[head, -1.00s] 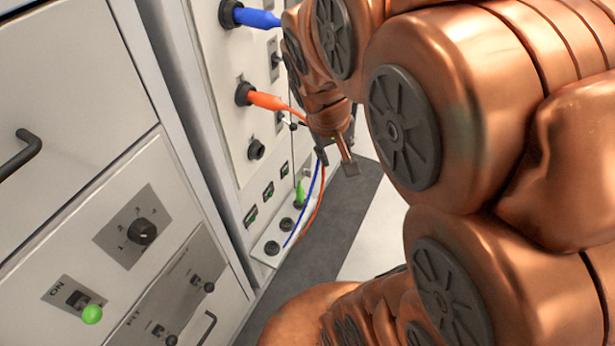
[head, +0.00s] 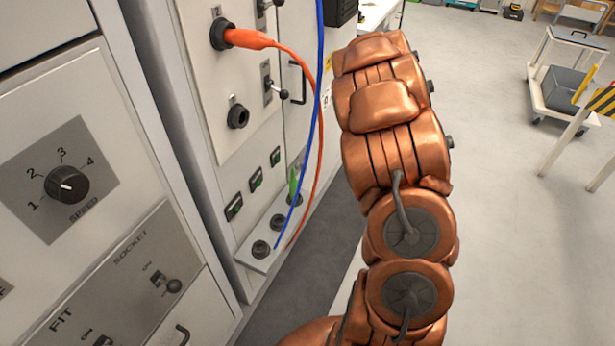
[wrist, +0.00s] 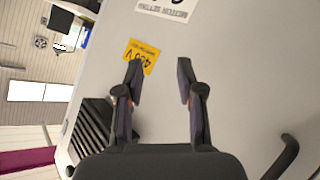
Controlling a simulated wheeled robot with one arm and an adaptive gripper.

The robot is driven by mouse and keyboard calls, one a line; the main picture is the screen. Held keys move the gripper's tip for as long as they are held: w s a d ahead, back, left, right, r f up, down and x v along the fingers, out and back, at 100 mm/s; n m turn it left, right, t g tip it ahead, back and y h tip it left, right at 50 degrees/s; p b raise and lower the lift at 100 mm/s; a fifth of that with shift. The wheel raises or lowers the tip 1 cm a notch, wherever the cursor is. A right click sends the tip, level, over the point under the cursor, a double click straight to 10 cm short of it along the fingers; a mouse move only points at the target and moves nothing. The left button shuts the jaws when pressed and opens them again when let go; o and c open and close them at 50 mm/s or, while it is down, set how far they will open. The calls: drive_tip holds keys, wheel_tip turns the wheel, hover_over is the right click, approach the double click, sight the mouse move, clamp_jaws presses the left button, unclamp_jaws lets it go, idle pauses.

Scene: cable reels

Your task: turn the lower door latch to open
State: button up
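The lower door latch (head: 273,88) is a small lever with a black knob on a dark plate, beside the orange plug on the cabinet front in the head view. A similar latch (head: 265,6) is above it, cut by the top edge. A dark door handle (head: 298,82) is just right of the lower latch. My gripper (wrist: 160,70) is open and empty in the wrist view, facing a pale panel with a yellow label. No latch shows in the wrist view. In the head view my arm hides the gripper.
An orange plug (head: 245,38) with its cable and a blue cable (head: 320,90) hang in front of the cabinet near the latch. A dark handle (wrist: 283,158) and a black vent (wrist: 92,128) are near my gripper. Open floor (head: 480,170) lies right.

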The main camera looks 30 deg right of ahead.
wheel_tip(320, 180, down, 10)
drive_tip(key=w+r+n+t+y+b, duration=0.1)
drive_tip(key=y+b, duration=0.2)
drive_tip(key=n+t+y+b, duration=0.2)
drive_tip(key=n+y+b, duration=0.1)
drive_tip(key=y+b, duration=0.75)
approach(302, 167)
drive_tip(key=w, duration=0.1)
drive_tip(key=shift+r+b+x, duration=0.15)
drive_tip(key=shift+r+x, duration=0.05)
drive_tip(key=shift+x, duration=1.05)
drive_tip(key=shift+r+b+x, duration=0.15)
drive_tip(key=shift+r+x, duration=0.05)
drive_tip(key=shift+x, duration=1.05)
drive_tip(key=shift+r+b+x, duration=0.15)
drive_tip(key=shift+r+x, duration=0.05)
drive_tip(key=shift+x, duration=1.05)
clamp_jaws()
drive_tip(key=shift+d, duration=0.1)
